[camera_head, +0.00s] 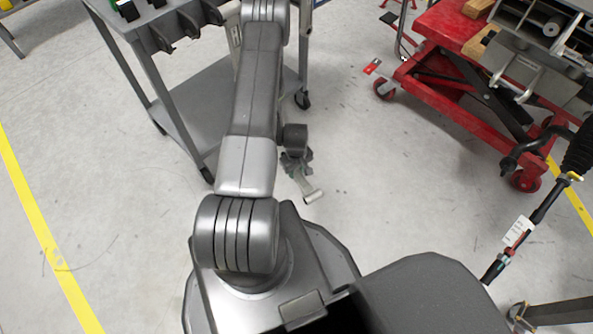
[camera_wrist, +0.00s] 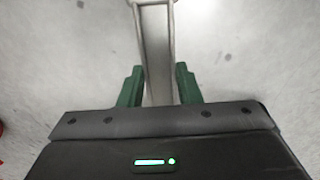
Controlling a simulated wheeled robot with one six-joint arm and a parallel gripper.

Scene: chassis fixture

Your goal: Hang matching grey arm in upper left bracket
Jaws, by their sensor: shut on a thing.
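My gripper (camera_head: 297,165) hangs over open floor near the middle of the head view, partly hidden behind my arm. It is shut on a grey arm (camera_head: 312,195), whose pale tube-like end sticks out below it. In the wrist view the green fingers of my gripper (camera_wrist: 158,88) stand on both sides of the grey arm (camera_wrist: 157,50), which runs up and out of the picture. A grey metal chassis (camera_head: 545,55) is cut off at the upper right of the head view. I cannot tell which of its parts is the upper left bracket.
A red lift table (camera_head: 445,45) on wheels bears the chassis. A grey cart (camera_head: 205,110) with dark holders on top stands at the upper left, close behind my arm. A black tool with a tag (camera_head: 519,231) shows at the right. The floor between cart and lift is clear.

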